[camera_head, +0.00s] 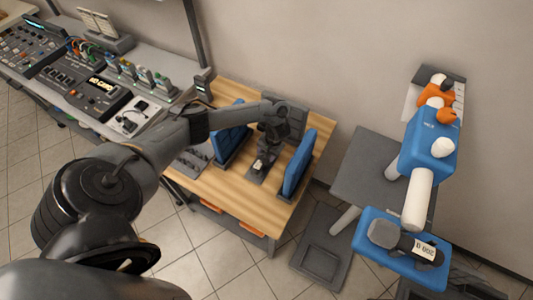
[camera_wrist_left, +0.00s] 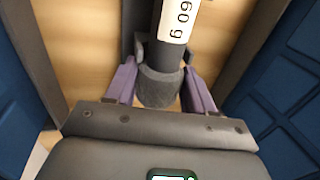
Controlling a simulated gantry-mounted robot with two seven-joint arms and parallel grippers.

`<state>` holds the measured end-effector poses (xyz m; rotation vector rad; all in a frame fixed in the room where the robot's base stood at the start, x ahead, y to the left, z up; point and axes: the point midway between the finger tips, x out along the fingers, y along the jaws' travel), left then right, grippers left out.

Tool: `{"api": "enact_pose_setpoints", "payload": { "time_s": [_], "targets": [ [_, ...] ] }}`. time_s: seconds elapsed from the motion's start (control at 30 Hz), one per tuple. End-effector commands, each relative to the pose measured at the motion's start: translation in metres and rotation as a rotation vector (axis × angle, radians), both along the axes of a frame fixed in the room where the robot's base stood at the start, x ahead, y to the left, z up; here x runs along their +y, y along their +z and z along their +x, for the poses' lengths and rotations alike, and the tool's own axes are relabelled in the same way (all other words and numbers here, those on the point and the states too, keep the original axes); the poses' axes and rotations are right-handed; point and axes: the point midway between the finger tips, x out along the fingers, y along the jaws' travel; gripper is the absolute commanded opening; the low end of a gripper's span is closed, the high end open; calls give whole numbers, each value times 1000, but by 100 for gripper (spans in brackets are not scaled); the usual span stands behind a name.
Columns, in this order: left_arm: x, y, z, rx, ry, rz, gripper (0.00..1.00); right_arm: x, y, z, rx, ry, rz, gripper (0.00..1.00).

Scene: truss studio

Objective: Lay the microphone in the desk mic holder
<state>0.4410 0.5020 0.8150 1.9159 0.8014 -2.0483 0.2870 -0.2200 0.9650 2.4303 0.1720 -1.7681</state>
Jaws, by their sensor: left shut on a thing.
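The microphone (camera_wrist_left: 160,85) is a dark cylinder with a white "60 g" label. In the left wrist view it sits between the purple fingers of my left gripper (camera_wrist_left: 162,58), which is shut on it. In the head view my left gripper (camera_head: 266,148) reaches down over the wooden table (camera_head: 292,210), between two blue panels. The microphone's pale label (camera_head: 259,163) shows small beneath it. A dark grey plate (camera_head: 257,179) lies under the gripper. It may be the desk mic holder, but the gripper hides most of it. My right gripper is not in view.
Blue panels stand left (camera_head: 231,140) and right (camera_head: 298,165) of the gripper, close on both sides. A grey panel (camera_head: 290,110) stands behind. A blue and white apparatus (camera_head: 430,150) stands right, with a "200 g" object (camera_head: 405,241) on its blue surface. Mixers (camera_head: 100,88) fill the left desk.

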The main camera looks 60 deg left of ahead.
Motion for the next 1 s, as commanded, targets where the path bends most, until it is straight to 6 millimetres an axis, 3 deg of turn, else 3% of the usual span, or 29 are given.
{"api": "enact_pose_setpoints", "payload": {
  "time_s": [0.17,0.2,0.33,0.73,1.0],
  "targets": [
    [0,-3,0,0,0,0,0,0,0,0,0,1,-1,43],
    [0,-3,0,0,0,0,58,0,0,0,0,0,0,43],
    [0,-3,0,0,0,0,78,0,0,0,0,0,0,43],
    [0,2,1,-1,0,0,79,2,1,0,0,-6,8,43],
    [-8,41,6,-3,-1,-1,79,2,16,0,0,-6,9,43]
  ]
}}
